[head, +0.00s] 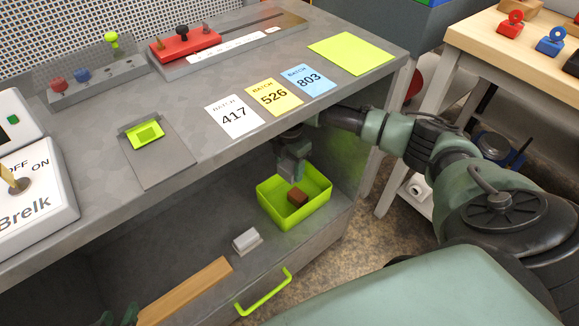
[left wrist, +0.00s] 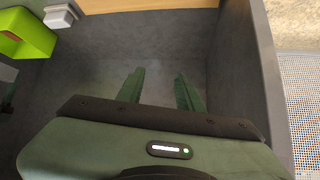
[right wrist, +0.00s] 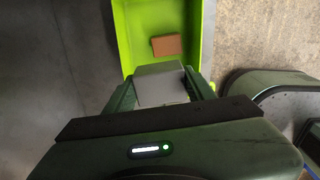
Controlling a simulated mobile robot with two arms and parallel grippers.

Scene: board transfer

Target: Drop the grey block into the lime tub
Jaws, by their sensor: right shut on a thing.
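The lime tub (head: 318,208) stands on the lower shelf, below the worktop. A small brown block (head: 297,197) lies inside it; the right wrist view also shows this block (right wrist: 167,45). My right gripper (head: 291,160) is shut on a grey block (right wrist: 162,88). It holds the block over the tub's near end in the right wrist view, and in the head view over the tub's back part. My left gripper (left wrist: 159,92) is open and empty over the shelf. Only its fingertips show at the bottom left of the head view.
A pale grey piece (head: 246,240) sits on the shelf left of the tub, beside a wooden strip (head: 187,290). A lime handle (head: 264,292) is on the front. The worktop (head: 203,80) above carries batch cards, a slider panel and switches. The worktop's edge overhangs the shelf.

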